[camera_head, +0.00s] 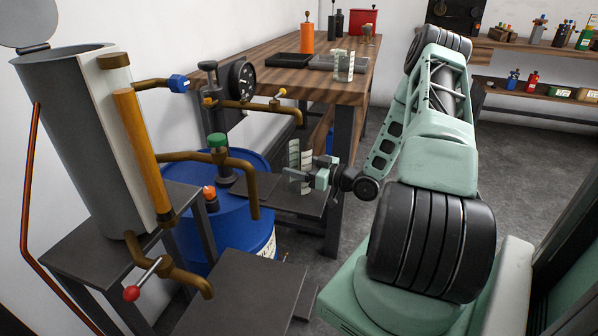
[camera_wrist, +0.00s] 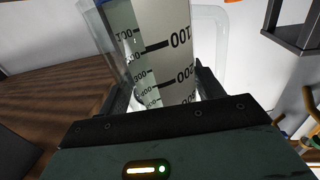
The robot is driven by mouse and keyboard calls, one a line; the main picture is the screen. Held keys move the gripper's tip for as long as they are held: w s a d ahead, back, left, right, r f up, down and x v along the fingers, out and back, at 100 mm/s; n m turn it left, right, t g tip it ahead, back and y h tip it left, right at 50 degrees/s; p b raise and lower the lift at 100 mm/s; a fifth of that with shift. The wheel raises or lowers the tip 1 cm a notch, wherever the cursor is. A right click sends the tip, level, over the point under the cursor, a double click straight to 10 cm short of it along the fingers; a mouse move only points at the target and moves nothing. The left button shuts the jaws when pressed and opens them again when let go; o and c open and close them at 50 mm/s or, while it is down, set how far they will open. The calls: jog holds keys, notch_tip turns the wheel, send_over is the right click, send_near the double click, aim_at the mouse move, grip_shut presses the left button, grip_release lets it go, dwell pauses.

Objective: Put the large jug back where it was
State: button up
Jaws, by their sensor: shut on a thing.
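My gripper (camera_head: 306,178) is shut on a clear jug (camera_head: 294,155) with graduation marks. In the head view the jug is upright, above a low dark shelf in front of the blue drum; I cannot tell whether it touches anything below. In the wrist view the jug (camera_wrist: 170,45) stands between my two fingers (camera_wrist: 162,92), its black measuring numbers facing the camera. Clear measuring vessels (camera_head: 344,66) stand on the wooden workbench (camera_head: 322,88) near its front edge. I cannot tell their sizes well against the held jug.
A grey tank (camera_head: 70,140) with brown pipes stands at left. A brown spout (camera_head: 254,195) hangs close left of the jug. The blue drum (camera_head: 215,232) is behind. A black tray (camera_head: 290,60) and an orange bottle (camera_head: 307,36) are on the workbench. Floor is clear right of the workbench.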

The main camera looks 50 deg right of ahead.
jog(key=shift+f, duration=0.75)
jog(key=shift+f, duration=0.1)
jog(key=o, duration=1.4)
jog(key=shift+c, duration=0.2)
jog(key=shift+r, duration=0.2)
jog(key=v, duration=1.2)
jog(key=shift+f, duration=0.2)
